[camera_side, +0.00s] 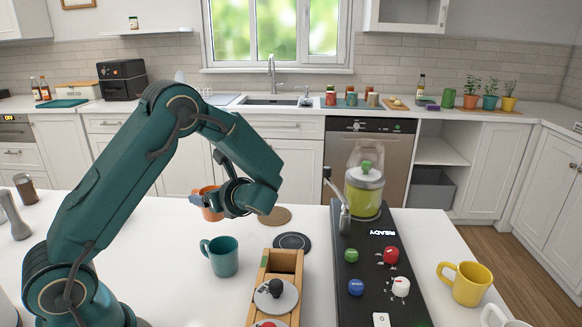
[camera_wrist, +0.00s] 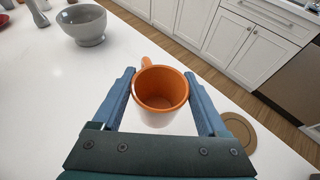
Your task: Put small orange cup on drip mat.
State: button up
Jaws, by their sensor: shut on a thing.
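The small orange cup (camera_side: 212,214) is upright between the fingers of my gripper (camera_side: 208,199), left of the mats in the side view. In the wrist view, my gripper (camera_wrist: 158,84) is shut on the cup (camera_wrist: 162,89), with one blue finger on each side and the handle pointing away. I cannot tell whether the cup's base touches the counter. A dark round mat with a ring mark (camera_side: 292,242), which looks like the drip mat, lies bare on the counter to the cup's right. The wrist view does not show it.
A brown round coaster (camera_side: 274,215) lies between the cup and the dark mat; it also shows in the wrist view (camera_wrist: 239,130). A teal mug (camera_side: 223,258), a wooden holder (camera_side: 263,275) and a black coffee machine (camera_side: 372,262) stand nearby. A grey bowl (camera_wrist: 84,24) is at the wrist view's upper left.

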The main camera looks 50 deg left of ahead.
jog(key=s+a+r, duration=0.3)
jog(key=s+r, duration=0.1)
jog(key=s, duration=0.2)
jog(key=w+d+r+m+t, duration=0.1)
jog(key=w+d+m+t, duration=0.4)
jog(key=w, duration=0.5)
jog(key=shift+h, duration=0.4)
jog(key=w+d+f, duration=0.2)
jog(key=d, duration=0.1)
jog(key=w+d+f, duration=0.2)
jog(key=w+d, duration=0.1)
jog(key=w+d+f, duration=0.2)
jog(key=w+d, duration=0.1)
jog(key=d, duration=0.1)
jog(key=shift+w+d+f, duration=0.1)
jog(key=shift+w+f, duration=0.1)
jog(key=shift+f, duration=0.2)
jog(key=shift+d+f, duration=0.1)
jog(key=shift+f, duration=1.95)
jog(key=shift+f, duration=0.1)
